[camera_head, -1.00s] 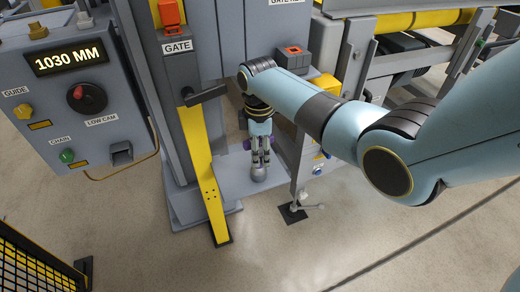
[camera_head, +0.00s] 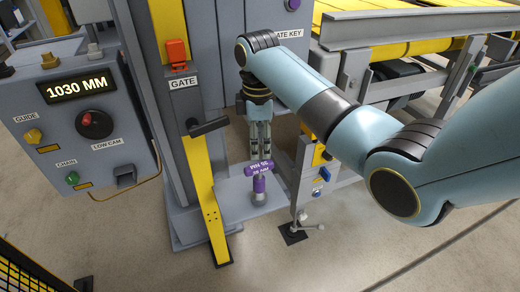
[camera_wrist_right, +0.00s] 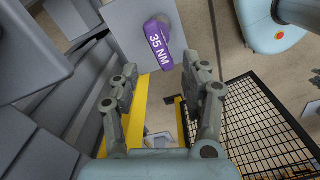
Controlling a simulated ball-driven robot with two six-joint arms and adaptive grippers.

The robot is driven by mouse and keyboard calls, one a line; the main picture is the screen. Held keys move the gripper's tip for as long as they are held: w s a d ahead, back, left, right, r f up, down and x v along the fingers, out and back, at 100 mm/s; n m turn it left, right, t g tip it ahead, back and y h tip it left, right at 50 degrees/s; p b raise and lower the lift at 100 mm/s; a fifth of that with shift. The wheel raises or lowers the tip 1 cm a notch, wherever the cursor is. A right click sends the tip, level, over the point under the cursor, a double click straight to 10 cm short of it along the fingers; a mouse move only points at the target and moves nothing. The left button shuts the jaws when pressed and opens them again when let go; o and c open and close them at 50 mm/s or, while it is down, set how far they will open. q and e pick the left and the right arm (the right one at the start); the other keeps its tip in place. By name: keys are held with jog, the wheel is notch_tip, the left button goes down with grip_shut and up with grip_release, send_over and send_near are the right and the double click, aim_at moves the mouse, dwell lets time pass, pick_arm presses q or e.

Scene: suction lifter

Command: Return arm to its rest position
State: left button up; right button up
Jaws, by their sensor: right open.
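My right arm comes in from the right in the head view, bends at the elbow and hangs its gripper (camera_head: 261,146) downward. The gripper is open and empty, above a purple-headed tool (camera_head: 258,170) standing upright on a grey ledge (camera_head: 231,188). In the right wrist view, the fingers (camera_wrist_right: 160,85) are apart with nothing between them. The purple head marked 35 NM (camera_wrist_right: 158,45) lies beyond the fingertips, apart from them. My left gripper is in neither view.
A control box (camera_head: 82,125) reading 1030 MM stands at left. A grey post with a GATE handle (camera_head: 208,126) and a yellow bar (camera_head: 205,195) is close left of my gripper. A roller conveyor (camera_head: 400,30) is behind. A black mesh guard (camera_wrist_right: 265,125) shows in the wrist view.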

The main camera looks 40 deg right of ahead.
dwell(0.5)
jog(key=s+f+m, duration=0.3)
jog(key=s+f, duration=0.9)
jog(key=s, duration=0.3)
jog(key=s+f+m, duration=0.4)
jog(key=s+f, duration=0.8)
jog(key=s, duration=0.4)
jog(key=s+f+m, duration=0.4)
jog(key=s+f, duration=0.8)
jog(key=s, duration=0.4)
jog(key=shift+d+f+t+h, duration=0.15)
jog(key=shift+f+t+h, duration=0.15)
jog(key=shift+t, duration=0.1)
jog(key=shift+w, duration=0.1)
